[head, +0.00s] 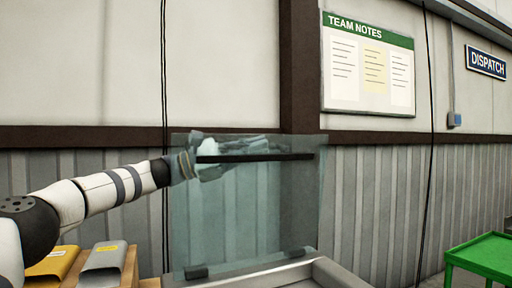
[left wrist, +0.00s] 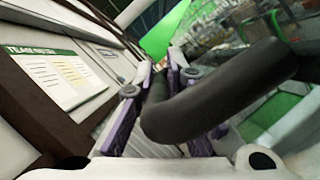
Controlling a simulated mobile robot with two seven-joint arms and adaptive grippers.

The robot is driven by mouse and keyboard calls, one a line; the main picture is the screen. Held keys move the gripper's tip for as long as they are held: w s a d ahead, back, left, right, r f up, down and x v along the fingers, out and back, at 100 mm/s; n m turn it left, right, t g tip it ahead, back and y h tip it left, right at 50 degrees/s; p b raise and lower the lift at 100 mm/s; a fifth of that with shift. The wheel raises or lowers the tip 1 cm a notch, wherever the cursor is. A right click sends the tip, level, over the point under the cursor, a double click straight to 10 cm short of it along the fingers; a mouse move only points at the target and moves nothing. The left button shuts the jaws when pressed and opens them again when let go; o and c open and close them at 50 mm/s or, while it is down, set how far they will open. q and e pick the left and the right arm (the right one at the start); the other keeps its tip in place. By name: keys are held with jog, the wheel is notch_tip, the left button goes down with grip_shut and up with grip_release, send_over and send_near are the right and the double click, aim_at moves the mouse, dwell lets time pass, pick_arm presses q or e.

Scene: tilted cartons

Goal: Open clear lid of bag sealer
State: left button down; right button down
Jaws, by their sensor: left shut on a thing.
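The clear lid (head: 245,205) of the bag sealer (head: 335,272) stands roughly upright in the head view, its lower edge at two dark hinge blocks. A black bar handle (head: 262,157) runs across its upper part. My left gripper (head: 210,158) is at the left end of this handle, seen partly through the tinted lid. In the left wrist view, my left gripper's purple-grey fingers (left wrist: 160,95) are shut on the thick black handle (left wrist: 225,95). The sealer's body is mostly cut off by the bottom of the head view. My right gripper is not seen.
A yellow bin (head: 52,264) and a grey bin (head: 104,262) sit at lower left, near my left arm. A green table (head: 485,252) stands at lower right. A ribbed wall with a notice board (head: 368,68) is behind the lid.

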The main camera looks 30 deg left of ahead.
pick_arm(q)
jog(key=c, duration=1.9)
grip_release()
jog(key=v, duration=1.2)
jog(key=shift+r, duration=0.1)
